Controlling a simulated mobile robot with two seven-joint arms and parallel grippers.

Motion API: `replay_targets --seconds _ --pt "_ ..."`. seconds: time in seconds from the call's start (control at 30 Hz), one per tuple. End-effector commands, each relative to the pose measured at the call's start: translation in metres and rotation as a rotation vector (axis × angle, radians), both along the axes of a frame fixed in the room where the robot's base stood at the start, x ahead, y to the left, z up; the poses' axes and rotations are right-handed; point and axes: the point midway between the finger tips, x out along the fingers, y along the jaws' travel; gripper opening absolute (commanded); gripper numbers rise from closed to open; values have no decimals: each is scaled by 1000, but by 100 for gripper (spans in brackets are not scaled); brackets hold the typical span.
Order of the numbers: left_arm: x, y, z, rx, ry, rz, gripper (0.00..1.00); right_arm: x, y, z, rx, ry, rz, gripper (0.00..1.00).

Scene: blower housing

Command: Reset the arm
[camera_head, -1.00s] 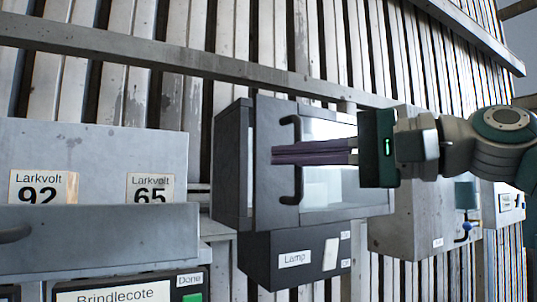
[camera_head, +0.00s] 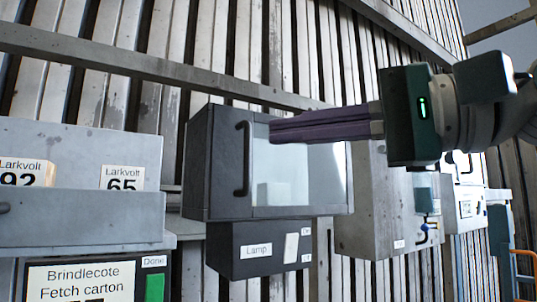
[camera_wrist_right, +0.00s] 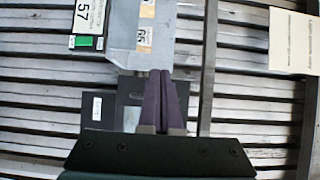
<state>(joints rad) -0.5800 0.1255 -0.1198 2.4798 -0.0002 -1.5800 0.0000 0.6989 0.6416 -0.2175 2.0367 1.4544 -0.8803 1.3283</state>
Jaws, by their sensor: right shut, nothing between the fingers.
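My right gripper (camera_head: 272,130) comes in from the right in the head view. Its two long purple fingers are together with nothing between them, and they point left. In the picture they cross the upper part of the dark cabinet's glass window (camera_head: 310,180). No contact with the cabinet (camera_head: 197,165) is clear. The cabinet's front looks shut, and its dark bar handle (camera_head: 243,158) stands left of the fingertips. In the right wrist view the shut fingers (camera_wrist_right: 160,73) point up the picture. My left gripper is not in view.
A pale block shows behind the glass. A dark box labelled Lamp (camera_head: 256,250) sits below the cabinet. A grey box (camera_head: 375,215) stands at right.

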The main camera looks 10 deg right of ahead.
Motion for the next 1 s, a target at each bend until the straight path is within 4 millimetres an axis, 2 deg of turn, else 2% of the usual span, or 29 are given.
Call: replay_targets --seconds 0.03,0.13,0.27,0.37,0.47,0.57,0.6,0.67,0.7,0.77,0.8,0.9,1.0 --pt "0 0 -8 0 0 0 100 -6 -2 -4 -3 -3 -1 0" --pt "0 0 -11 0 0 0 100 -14 -4 -2 -1 -1 0 0" --pt "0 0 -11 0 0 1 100 -18 -5 -1 -2 0 0 0" --pt "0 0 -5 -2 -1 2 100 -16 -3 -12 -46 -7 -10 0" --pt "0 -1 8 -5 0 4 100 -14 1 -47 -184 -37 -40 0" --pt "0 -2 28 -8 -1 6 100 -20 1 -105 -418 -78 -68 0" --pt "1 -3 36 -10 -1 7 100 -27 -1 -129 -527 -92 -73 0" --pt "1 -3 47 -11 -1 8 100 -41 -7 -166 -697 -103 -67 0" --pt "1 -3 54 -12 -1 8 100 -54 -13 -188 -809 -105 -55 0" --pt "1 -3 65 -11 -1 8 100 -78 -24 -218 -976 -95 -21 0" --pt "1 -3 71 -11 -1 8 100 -96 -33 -235 -1082 -80 10 0" --pt "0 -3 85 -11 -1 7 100 -143 -57 -267 -1310 -25 112 0" --pt "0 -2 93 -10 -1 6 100 -185 -79 -284 -1471 33 221 0"
